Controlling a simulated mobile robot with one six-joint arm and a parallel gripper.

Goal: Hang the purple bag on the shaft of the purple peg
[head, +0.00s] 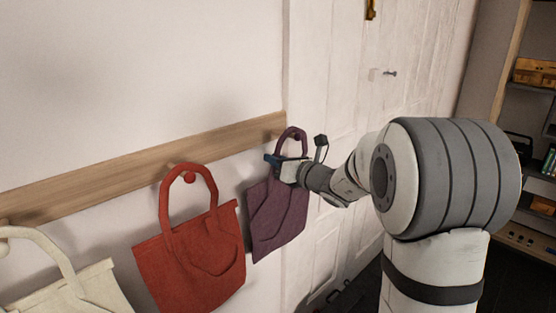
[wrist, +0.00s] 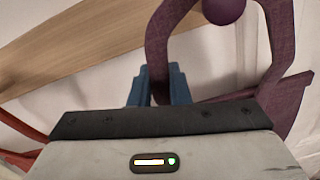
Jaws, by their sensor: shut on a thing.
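The purple bag (head: 277,215) hangs below the right end of the wooden rail in the head view. Its handle also shows in the wrist view (wrist: 285,60). The purple peg has a round knob (wrist: 223,8) at the top of the wrist view, between the two sides of the handle. My gripper (head: 273,158) is shut on the bag near the base of the handle's left side; its blue fingers (wrist: 160,75) show in the wrist view. The top of the handle is outside the wrist view. I cannot tell whether the handle rests on the peg's shaft.
The wooden rail (head: 110,173) runs along the wall. A red bag (head: 190,260) hangs on a red peg (head: 190,178) left of the purple bag. A cream bag (head: 75,292) hangs at far left. A white door (head: 338,90) and shelves (head: 525,120) stand to the right.

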